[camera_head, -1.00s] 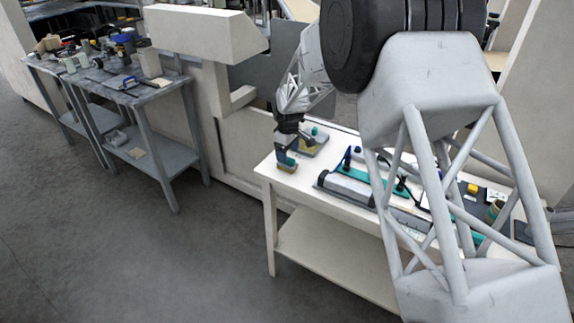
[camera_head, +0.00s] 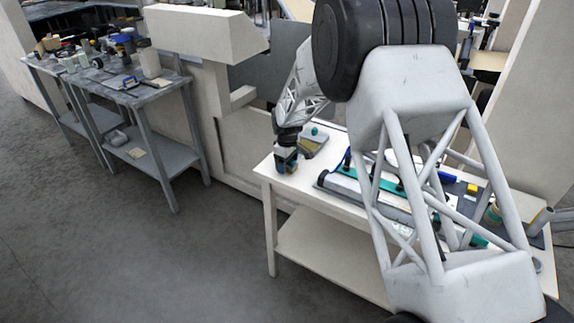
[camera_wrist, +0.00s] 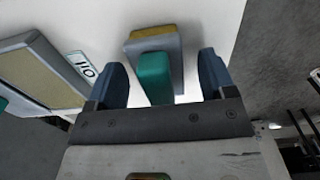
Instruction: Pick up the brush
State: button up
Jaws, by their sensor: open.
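The brush (camera_wrist: 174,42) shows in the wrist view as a grey block with a tan strip along its far edge and a teal handle (camera_wrist: 154,76). It rests on the white table top (camera_wrist: 205,20). My gripper (camera_wrist: 162,82) is open, with one dark blue finger on each side of the teal handle. There are gaps between handle and fingers.
A grey piece with a tan face (camera_wrist: 32,70) and a label (camera_wrist: 80,65) lies left of the brush in the wrist view. A long grey and teal device (camera_head: 345,187) lies to the right on the table. The table's left edge is close to my gripper.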

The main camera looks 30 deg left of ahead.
jog(key=shift+f, duration=0.25)
jog(key=shift+c, duration=0.2)
jog(key=c, duration=1.1)
jog(key=shift+o, duration=0.2)
jog(key=shift+r, duration=0.1)
jog(key=shift+r, duration=0.75)
notch_tip(320, 180, up, 2)
jog(key=shift+r, duration=0.1)
jog(key=s+d+r, duration=0.1)
jog(key=s+d, duration=1)
jog(key=shift+s, duration=0.35)
